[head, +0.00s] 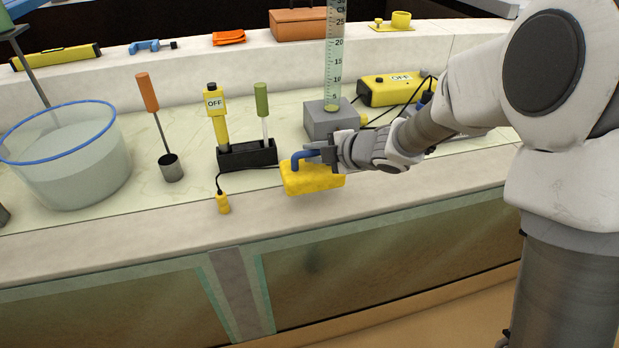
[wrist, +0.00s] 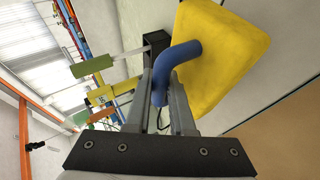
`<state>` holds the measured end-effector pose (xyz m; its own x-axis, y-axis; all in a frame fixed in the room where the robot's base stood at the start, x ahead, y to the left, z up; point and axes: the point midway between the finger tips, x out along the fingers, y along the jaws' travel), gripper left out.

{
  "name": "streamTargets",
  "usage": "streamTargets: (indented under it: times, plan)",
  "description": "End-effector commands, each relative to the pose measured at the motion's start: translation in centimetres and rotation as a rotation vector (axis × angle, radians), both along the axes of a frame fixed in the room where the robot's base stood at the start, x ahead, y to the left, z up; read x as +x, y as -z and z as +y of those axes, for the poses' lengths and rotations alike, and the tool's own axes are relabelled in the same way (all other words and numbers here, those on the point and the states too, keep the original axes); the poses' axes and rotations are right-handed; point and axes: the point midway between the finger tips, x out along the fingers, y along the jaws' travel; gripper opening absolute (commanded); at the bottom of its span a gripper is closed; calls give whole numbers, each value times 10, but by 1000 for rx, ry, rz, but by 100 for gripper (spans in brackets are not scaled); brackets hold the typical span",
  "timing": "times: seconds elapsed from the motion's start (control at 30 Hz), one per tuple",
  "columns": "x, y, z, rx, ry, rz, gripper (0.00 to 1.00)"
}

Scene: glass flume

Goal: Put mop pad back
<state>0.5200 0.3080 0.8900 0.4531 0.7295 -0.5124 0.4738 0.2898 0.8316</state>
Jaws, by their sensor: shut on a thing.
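The mop pad is a yellow sponge-like block (head: 311,179) with a bent blue handle (head: 302,156). My gripper (head: 318,153) is shut on the blue handle, at the front part of the counter. In the wrist view the blue handle (wrist: 178,66) sits between my two fingers (wrist: 160,90), with the yellow pad (wrist: 222,55) beyond and to the right. I cannot tell whether the pad touches the counter or hangs just above it.
A black holder (head: 247,155) with a yellow "OFF" probe and a green-handled tool stands just left of the pad. A grey block (head: 330,121) with a measuring cylinder (head: 333,60) stands behind. A clear tub (head: 68,165) and an orange-handled ladle (head: 171,167) are further left.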

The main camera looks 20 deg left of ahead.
Motion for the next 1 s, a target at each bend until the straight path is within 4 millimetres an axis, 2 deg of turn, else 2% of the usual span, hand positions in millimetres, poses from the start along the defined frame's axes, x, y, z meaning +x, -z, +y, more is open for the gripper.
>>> streamTargets:
  times: [0.17, 0.43, 0.83, 0.87, 1.0]
  plan:
    - [-5, 9, 7, -1, 1, 0, 0]
    - [-5, 45, 7, 0, 0, 1, 0]
    - [-4, 49, 7, 0, 1, 0, 0]
    - [-4, 49, 7, -1, 1, 0, 23]
    - [-5, 48, 7, -1, 1, 0, 48]
